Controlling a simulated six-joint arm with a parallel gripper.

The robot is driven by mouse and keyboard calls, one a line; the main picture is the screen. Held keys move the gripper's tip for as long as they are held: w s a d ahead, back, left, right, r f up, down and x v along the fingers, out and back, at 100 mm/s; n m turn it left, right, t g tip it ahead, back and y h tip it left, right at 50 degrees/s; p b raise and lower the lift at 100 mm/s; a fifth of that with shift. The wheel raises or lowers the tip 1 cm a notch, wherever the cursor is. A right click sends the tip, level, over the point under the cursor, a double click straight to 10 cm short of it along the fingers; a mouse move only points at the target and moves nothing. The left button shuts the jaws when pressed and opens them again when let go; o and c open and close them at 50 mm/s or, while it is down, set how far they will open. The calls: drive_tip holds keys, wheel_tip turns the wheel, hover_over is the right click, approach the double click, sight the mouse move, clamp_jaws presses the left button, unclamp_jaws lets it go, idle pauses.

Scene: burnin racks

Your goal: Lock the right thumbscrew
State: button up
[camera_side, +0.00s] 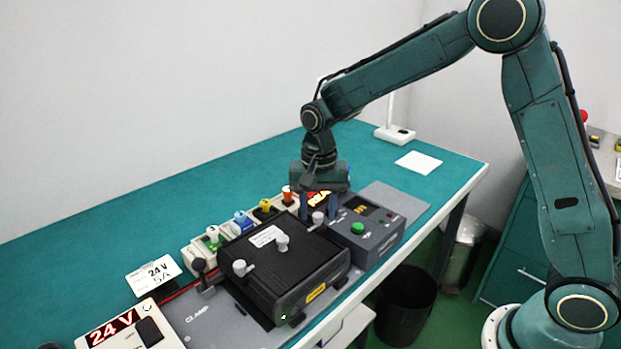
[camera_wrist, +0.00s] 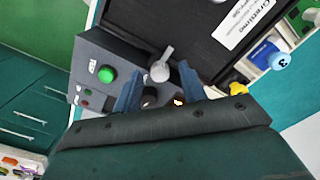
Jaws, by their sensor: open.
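The right thumbscrew (camera_side: 318,219) is a light grey knob at the right end of the black unit (camera_side: 262,262). In the wrist view the right thumbscrew (camera_wrist: 160,71) shows a round head with a short wing pointing up and slightly right. My gripper (camera_side: 318,212) points down over it, open, with a blue finger on either side. In the wrist view my gripper (camera_wrist: 160,76) has the knob between its fingertips, with gaps visible on both sides. The left thumbscrew (camera_side: 240,268) is at the unit's other end; a grey handle (camera_side: 282,243) stands between them.
A grey control box (camera_side: 370,232) with a green button (camera_side: 358,228) stands close right of the gripper. Coloured plugs (camera_side: 242,221) line up behind the unit. A black clamp lever (camera_side: 200,268) and a 24 V supply box (camera_side: 125,330) are left.

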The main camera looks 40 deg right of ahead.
sight(320, 215)
wheel_tip(320, 215, up, 14)
drive_tip(key=shift+f, duration=0.15)
idle(0.5)
drive_tip(key=shift+s, duration=0.1)
drive_tip(key=s+d+r+n+t, duration=0.1)
drive_tip(key=s+d+r+n, duration=0.15)
drive_tip(key=s, duration=0.45)
drive_tip(key=s+d+r+n+t, duration=0.1)
drive_tip(key=s+r+n+t, duration=0.15)
drive_tip(key=s, duration=0.35)
drive_tip(key=s+f+n+t, duration=0.1)
drive_tip(key=s+f+n, duration=0.1)
drive_tip(key=s, duration=0.5)
drive_tip(key=s+d+f+n+t, duration=0.1)
drive_tip(key=s+n, duration=0.1)
drive_tip(key=s, duration=0.4)
drive_tip(key=shift+s+d+f, duration=0.3)
drive_tip(key=shift+s+f, duration=0.05)
